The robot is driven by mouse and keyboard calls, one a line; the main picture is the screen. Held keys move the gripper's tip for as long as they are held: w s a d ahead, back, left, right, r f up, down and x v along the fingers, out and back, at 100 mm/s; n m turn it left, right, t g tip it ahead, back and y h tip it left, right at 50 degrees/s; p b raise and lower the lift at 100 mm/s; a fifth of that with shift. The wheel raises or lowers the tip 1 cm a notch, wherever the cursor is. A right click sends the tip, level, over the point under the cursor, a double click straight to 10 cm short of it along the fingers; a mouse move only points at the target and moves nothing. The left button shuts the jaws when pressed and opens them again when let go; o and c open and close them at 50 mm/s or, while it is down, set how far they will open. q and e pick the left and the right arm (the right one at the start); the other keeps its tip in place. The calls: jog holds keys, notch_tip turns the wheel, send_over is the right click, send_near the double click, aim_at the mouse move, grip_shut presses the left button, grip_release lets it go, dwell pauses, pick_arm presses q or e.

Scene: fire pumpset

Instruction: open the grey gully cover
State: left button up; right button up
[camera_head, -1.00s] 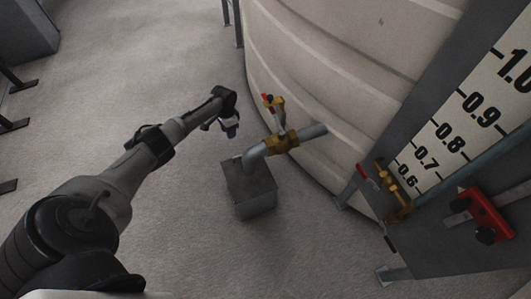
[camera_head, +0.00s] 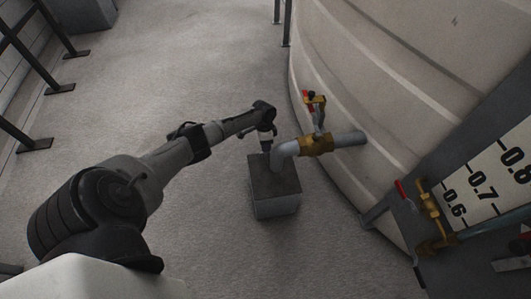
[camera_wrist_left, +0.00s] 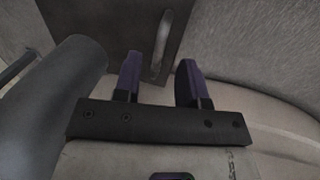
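The grey gully is a box on the floor below the tank's outlet pipe, and its cover (camera_head: 274,178) is the dark, flat top. In the left wrist view the cover (camera_wrist_left: 104,22) shows as a dark plate with a pale bar handle (camera_wrist_left: 162,45). My left gripper (camera_head: 266,147) is above the back left part of the cover. In its wrist view the two fingers (camera_wrist_left: 158,80) are apart, with the handle beyond and between their tips, and nothing is gripped. Whether the fingers reach around the handle cannot be told. My right gripper is not in view.
The bent grey pipe (camera_head: 284,151) comes down onto the cover beside my left gripper and is close in the wrist view (camera_wrist_left: 62,92). A brass valve (camera_head: 316,144) joins it to the large pale tank (camera_head: 400,75). The floor to the left is open.

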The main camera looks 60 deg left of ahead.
pick_arm(q)
jog(key=shift+s+d+f+b, duration=0.15)
jog(key=shift+f+b, duration=0.2)
jog(key=shift+f, duration=0.45)
jog(key=shift+w+d+f+b, duration=0.15)
jog(key=shift+f+b, duration=0.2)
jog(key=shift+f, duration=0.45)
jog(key=shift+s, duration=0.1)
jog(key=shift+c, duration=0.5)
grip_shut()
